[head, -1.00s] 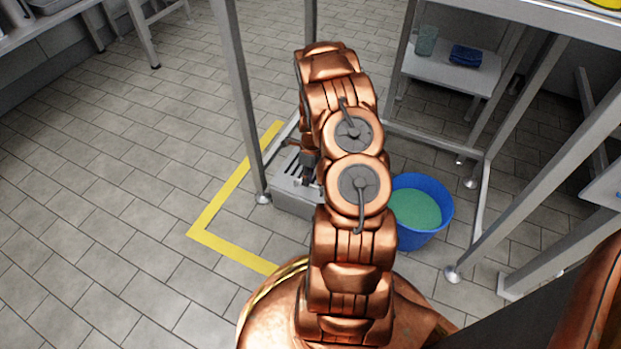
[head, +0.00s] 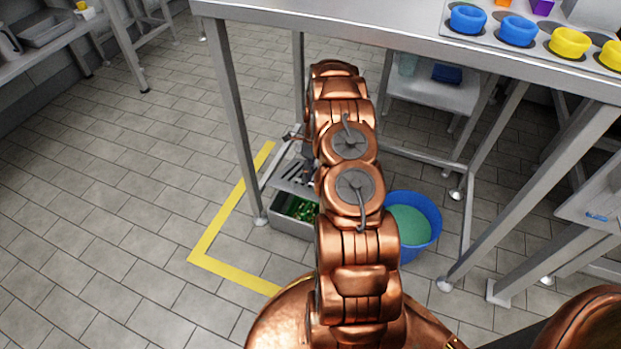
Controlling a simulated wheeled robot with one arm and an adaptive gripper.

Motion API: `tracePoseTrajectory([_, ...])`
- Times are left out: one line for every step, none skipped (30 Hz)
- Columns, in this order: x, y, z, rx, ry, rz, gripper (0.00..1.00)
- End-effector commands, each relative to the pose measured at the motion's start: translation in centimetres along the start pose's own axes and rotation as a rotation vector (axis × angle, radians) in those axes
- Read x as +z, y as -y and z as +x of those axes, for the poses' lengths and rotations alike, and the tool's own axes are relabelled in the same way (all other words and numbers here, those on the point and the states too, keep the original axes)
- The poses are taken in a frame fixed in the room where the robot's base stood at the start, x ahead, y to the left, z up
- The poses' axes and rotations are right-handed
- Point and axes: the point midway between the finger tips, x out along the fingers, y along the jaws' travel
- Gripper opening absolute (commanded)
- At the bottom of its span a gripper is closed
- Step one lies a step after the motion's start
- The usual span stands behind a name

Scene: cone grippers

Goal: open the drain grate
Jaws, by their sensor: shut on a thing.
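The drain grate (head: 292,177) is a grey slotted metal plate on a low metal drain box (head: 289,226) under the table. It is raised or shifted toward the back, and the near part of the box is uncovered. Green and dark bits (head: 302,209) show inside. My gripper (head: 308,170) is at the right side of the grate, shut on it. My copper arm covers much of the gripper and the right part of the box, so the exact grip point is hidden.
A steel table (head: 330,29) with cups stands overhead, its leg (head: 238,120) left of the drain. A blue bucket (head: 432,218) of green liquid stands right of my arm. Yellow tape (head: 222,214) marks the floor. The tiled floor at left is clear.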

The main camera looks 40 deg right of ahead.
Motion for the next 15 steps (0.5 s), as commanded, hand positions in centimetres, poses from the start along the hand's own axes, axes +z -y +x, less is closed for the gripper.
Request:
tracePoseTrajectory([0.34, 0.48, -1.4, -0.022, 0.005, -0.004, 0.0])
tracePoseTrajectory([0.19, 0.66, -0.95, -0.021, 0.006, -0.002, 0.01])
tracePoseTrajectory([0.19, 0.64, -0.82, -0.02, 0.005, -0.002, 0.05])
tracePoseTrajectory([0.24, 0.59, -0.76, -0.019, 0.004, -0.003, 0.08])
tracePoseTrajectory([0.31, 0.53, -0.73, -0.019, 0.003, -0.005, 0.11])
tracePoseTrajectory([0.39, 0.47, -0.69, -0.018, 0.002, -0.006, 0.15])
tracePoseTrajectory([0.44, 0.43, -0.67, -0.018, 0.002, -0.007, 0.18])
tracePoseTrajectory([0.46, 0.41, -0.66, -0.018, 0.002, -0.008, 0.21])
tracePoseTrajectory([0.49, 0.38, -0.64, -0.017, 0.001, -0.008, 0.26])
tracePoseTrajectory([0.49, 0.36, -0.63, -0.017, 0.001, -0.008, 0.29])
tracePoseTrajectory([0.49, 0.35, -0.63, -0.017, 0.001, -0.008, 0.32])
tracePoseTrajectory([0.5, 0.34, -0.62, -0.017, 0.001, -0.008, 0.36])
tracePoseTrajectory([0.49, 0.33, -0.62, -0.016, 0.001, -0.008, 0.37])
tracePoseTrajectory([0.48, 0.33, -0.62, -0.016, 0.001, -0.008, 0.37])
tracePoseTrajectory([0.47, 0.33, -0.62, -0.016, 0.001, -0.008, 0.37])
